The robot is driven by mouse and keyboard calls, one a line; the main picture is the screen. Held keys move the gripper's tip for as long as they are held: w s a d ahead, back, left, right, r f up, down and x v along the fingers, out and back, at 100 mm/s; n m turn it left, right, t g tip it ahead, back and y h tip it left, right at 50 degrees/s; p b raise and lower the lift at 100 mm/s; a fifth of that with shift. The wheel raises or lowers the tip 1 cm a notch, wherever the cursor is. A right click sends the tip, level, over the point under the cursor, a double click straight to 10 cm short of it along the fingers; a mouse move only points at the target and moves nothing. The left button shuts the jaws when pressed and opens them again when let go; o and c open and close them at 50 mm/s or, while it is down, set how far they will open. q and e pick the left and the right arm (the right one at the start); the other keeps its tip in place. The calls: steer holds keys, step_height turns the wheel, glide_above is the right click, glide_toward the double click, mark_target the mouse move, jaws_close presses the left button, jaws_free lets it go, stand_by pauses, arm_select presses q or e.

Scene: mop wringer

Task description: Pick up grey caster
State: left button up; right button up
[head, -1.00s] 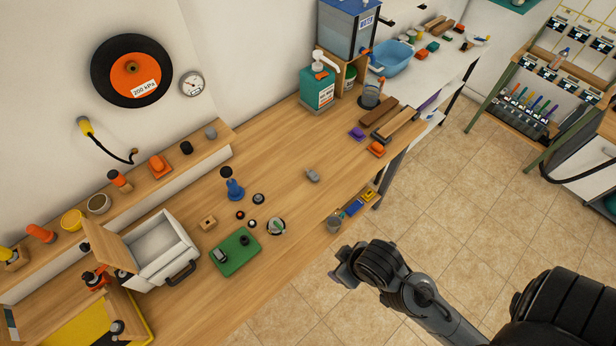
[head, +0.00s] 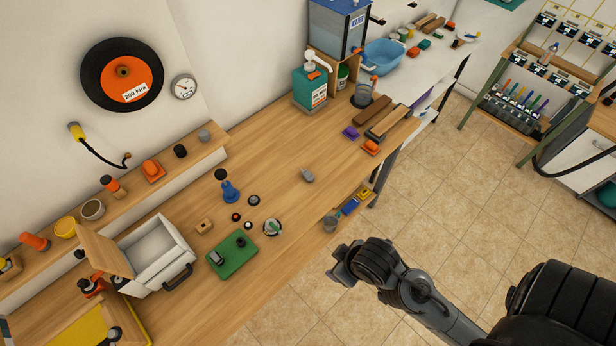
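A small grey piece (head: 307,175), which looks like the grey caster, lies on the open middle of the wooden bench. It is too small to make out its wheel clearly. Another grey piece (head: 205,135) stands on the raised shelf, and a third (head: 216,258) lies on the green mat (head: 236,262). My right gripper (head: 343,266) hangs over the tiled floor beyond the bench's front edge, below and right of the grey piece in the picture. It is well apart from it and holds nothing I can see. My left gripper is out of view.
Small dark wheels (head: 254,200) and a blue plunger-like tool (head: 229,190) stand left of the grey piece. A white box (head: 160,255) is at the lower left. Brown blocks (head: 371,110) and a purple piece (head: 351,132) lie farther right. Bench around the grey piece is clear.

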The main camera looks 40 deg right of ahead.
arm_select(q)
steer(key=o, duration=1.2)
